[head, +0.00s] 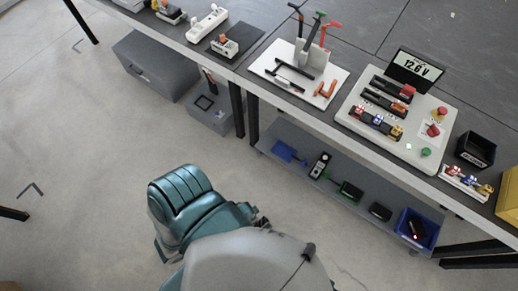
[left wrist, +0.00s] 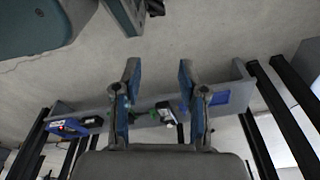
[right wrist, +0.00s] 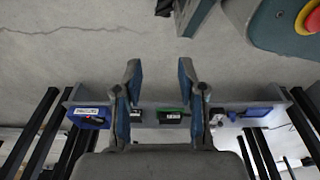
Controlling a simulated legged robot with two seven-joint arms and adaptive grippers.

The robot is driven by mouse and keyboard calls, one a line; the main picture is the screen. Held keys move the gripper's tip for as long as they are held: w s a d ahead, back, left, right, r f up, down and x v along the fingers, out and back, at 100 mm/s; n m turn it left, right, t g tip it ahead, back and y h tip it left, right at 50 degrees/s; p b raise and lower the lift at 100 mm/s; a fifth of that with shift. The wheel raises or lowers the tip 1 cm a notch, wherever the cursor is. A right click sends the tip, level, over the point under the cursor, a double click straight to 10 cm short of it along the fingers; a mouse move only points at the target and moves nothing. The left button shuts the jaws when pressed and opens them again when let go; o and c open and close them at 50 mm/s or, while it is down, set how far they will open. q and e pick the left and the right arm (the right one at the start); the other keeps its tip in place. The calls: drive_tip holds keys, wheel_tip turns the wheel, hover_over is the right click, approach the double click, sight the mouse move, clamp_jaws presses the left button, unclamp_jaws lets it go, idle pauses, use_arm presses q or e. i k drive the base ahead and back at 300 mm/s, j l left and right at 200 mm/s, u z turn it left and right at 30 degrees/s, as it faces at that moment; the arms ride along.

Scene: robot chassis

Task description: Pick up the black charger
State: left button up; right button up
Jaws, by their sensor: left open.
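Two black boxes lie on the low grey shelf under the workbench. One is a black box with a green edge (head: 350,190), and the other is a plain black box (head: 380,212). I cannot tell which is the charger. In the right wrist view the green-edged box (right wrist: 170,115) shows between my fingers, farther off, with the plain box (right wrist: 136,114) to its left. My left gripper (left wrist: 158,68) is open and empty. My right gripper (right wrist: 160,68) is open and empty, short of the shelf. Neither gripper shows in the head view.
The shelf (head: 265,143) also holds a blue item (head: 284,151), a black-and-white meter (head: 320,165) and a blue bin (head: 404,215). The benchtop above carries a white panel (head: 400,145), a tool holder (head: 312,58) and a black bin (head: 476,149). Bench legs stand near the shelf. Floor before it is clear.

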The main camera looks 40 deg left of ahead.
sight(381, 213)
drive_tip(key=u, duration=1.05)
drive_tip(key=z, duration=1.75)
